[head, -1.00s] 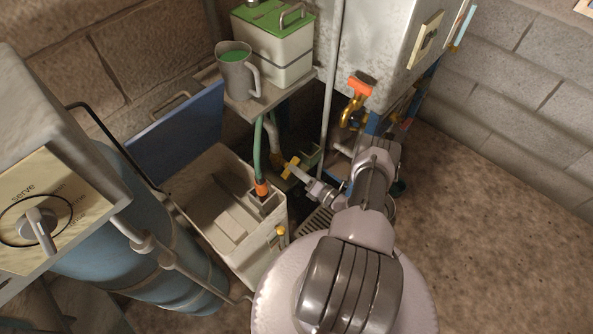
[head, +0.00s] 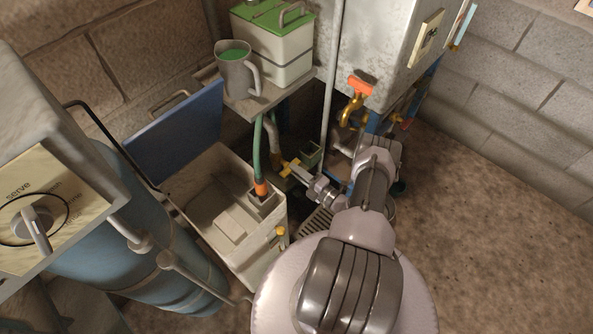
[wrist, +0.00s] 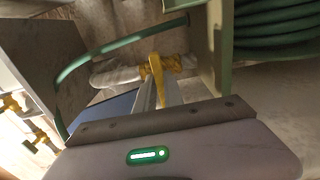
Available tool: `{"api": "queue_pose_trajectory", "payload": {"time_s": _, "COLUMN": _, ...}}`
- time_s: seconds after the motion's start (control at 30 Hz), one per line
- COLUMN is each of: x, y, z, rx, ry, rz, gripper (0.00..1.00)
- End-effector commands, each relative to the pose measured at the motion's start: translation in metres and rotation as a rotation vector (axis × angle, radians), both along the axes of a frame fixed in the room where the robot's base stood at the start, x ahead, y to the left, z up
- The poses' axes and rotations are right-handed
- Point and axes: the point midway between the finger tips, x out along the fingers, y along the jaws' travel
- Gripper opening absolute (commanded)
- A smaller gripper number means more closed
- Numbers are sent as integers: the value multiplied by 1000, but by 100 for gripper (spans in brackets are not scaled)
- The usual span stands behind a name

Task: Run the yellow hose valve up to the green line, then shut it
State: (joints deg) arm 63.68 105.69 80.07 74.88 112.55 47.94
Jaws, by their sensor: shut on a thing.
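The yellow hose valve (head: 285,169) sits below the small shelf, on a pipe beside the green hose (head: 257,150). My gripper (head: 294,165) reaches it from the right and is shut on its handle. In the wrist view the yellow handle (wrist: 156,72) stands between my two fingers, with the yellow valve body (wrist: 174,63) behind it. The green hose ends in an orange fitting (head: 261,187) at a small box inside the pale tub (head: 217,165). I cannot make out a green line or a liquid level in the tub.
A grey jug (head: 237,78) with green contents and a green-lidded box (head: 272,45) stand on the shelf above. An orange-handled brass tap (head: 358,88) is to the right. A blue tank (head: 140,235) with a dial panel (head: 45,215) is at left.

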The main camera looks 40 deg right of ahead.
Motion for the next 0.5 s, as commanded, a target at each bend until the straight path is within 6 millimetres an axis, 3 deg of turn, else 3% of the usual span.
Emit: {"api": "queue_pose_trajectory", "payload": {"time_s": 0.5, "x": 0, "y": 0, "z": -1, "rx": 44, "ry": 4, "rz": 0, "gripper": 0}}
